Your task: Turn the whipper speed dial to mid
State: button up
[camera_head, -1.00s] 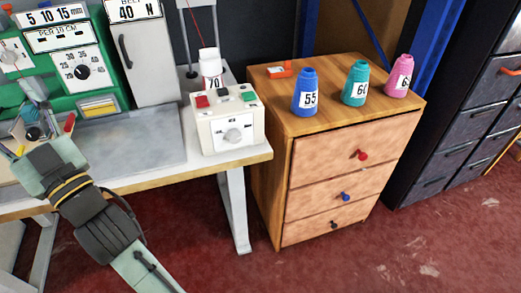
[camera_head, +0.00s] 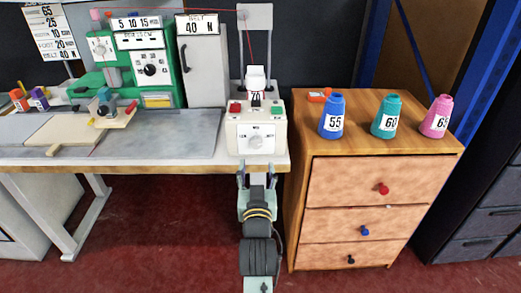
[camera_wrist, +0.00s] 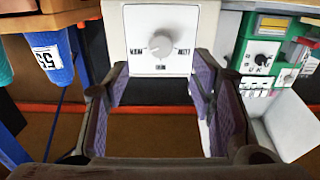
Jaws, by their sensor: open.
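The whipper speed dial is a round white knob (camera_head: 256,141) on the front panel of a white box (camera_head: 235,122) at the table's edge. In the wrist view, which is upside down, the dial (camera_wrist: 161,46) faces me with printed labels around it; I cannot read its setting surely. My gripper (camera_head: 256,173) is open and empty, below and in front of the dial. In the wrist view, the gripper's purple-padded fingers (camera_wrist: 160,76) stand apart on either side of the dial's line, not touching it.
A wooden drawer cabinet (camera_head: 308,230) stands right of the table, with blue (camera_head: 332,117), teal (camera_head: 387,116) and pink (camera_head: 437,117) cones on top. The box has red and green buttons and a white cone above. A green machine (camera_head: 128,68) stands at the back left.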

aim_at(257, 146)
jog(key=w+p, duration=0.2)
jog(key=w, duration=0.7)
jog(key=shift+w, duration=0.35)
jog(key=c, duration=1.2)
jog(key=shift+n, duration=0.3)
jog(key=n, duration=0.6)
jog(key=shift+b, duration=0.3)
jog(key=n, duration=0.7)
jog(key=shift+r+b, duration=0.1)
jog(key=shift+b, duration=0.3)
